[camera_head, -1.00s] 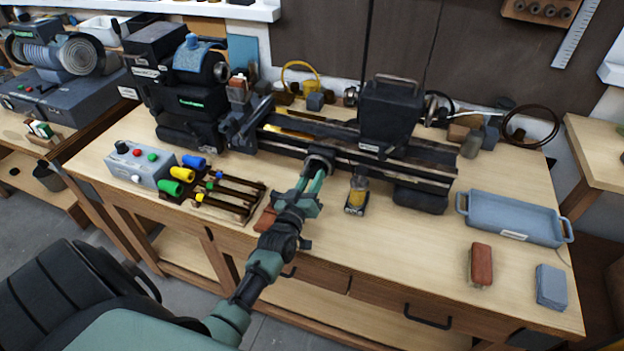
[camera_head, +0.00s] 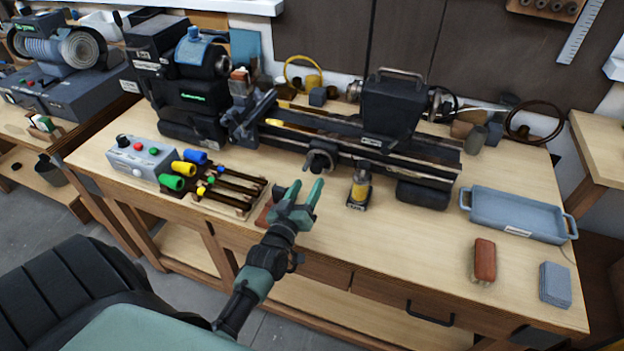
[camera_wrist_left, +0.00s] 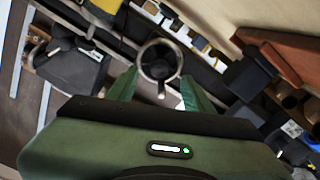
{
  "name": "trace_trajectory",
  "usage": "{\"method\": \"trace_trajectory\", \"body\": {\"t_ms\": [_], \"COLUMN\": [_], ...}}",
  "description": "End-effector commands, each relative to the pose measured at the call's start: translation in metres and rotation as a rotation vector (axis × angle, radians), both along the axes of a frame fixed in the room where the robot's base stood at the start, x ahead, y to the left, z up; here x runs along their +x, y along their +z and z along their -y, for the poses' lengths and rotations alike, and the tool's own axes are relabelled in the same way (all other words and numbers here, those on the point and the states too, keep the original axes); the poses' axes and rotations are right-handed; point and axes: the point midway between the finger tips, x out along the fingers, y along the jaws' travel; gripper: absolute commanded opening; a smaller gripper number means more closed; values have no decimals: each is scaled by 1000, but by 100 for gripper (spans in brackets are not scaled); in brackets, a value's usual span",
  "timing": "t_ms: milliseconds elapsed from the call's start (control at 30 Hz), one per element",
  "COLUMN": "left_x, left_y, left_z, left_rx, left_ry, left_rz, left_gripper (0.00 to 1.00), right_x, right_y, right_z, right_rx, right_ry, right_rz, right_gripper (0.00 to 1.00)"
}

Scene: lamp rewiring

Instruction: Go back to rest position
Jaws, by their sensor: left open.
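My left gripper (camera_head: 306,194) is green with two fingers spread open and empty. It is above the front part of the wooden workbench (camera_head: 410,255), in front of the black lathe (camera_head: 350,150). The lathe's round handwheel (camera_head: 320,161) is just behind the fingertips and apart from them in the head view. In the left wrist view the handwheel (camera_wrist_left: 159,62) shows between and beyond the two green fingers (camera_wrist_left: 158,90). My right gripper is not in view.
A grey control box (camera_head: 140,159) and several coloured-handled tools (camera_head: 215,185) lie left of the gripper. A small yellow bottle (camera_head: 360,188) stands to its right. Farther right are a blue tray (camera_head: 518,213), a red-brown block (camera_head: 484,260) and a grey block (camera_head: 555,284).

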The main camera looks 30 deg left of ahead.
Motion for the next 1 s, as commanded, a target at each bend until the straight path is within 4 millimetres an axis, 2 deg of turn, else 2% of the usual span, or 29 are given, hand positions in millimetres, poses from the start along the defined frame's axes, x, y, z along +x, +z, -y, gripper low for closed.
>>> {"method": "trace_trajectory", "body": {"t_ms": [100,200,767,867,967,1000], "left_x": [-15,-20,-22,-22,-27,-33], "left_y": [-2,-1,0,-2,-11,-17], "left_z": [3,5,5,14,37,50], "left_rx": [0,-1,0,8,37,54], "left_ry": [1,1,0,-26,-98,-140], "left_rz": [0,0,-1,-36,-141,-205], "left_gripper": [52,52,52,52,52,52], "right_x": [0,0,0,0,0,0], "right_y": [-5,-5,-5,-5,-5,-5], "right_z": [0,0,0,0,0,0], "right_rx": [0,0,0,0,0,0], "right_ry": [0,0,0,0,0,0], "right_rz": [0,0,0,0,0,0], "right_gripper": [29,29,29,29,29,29]}}
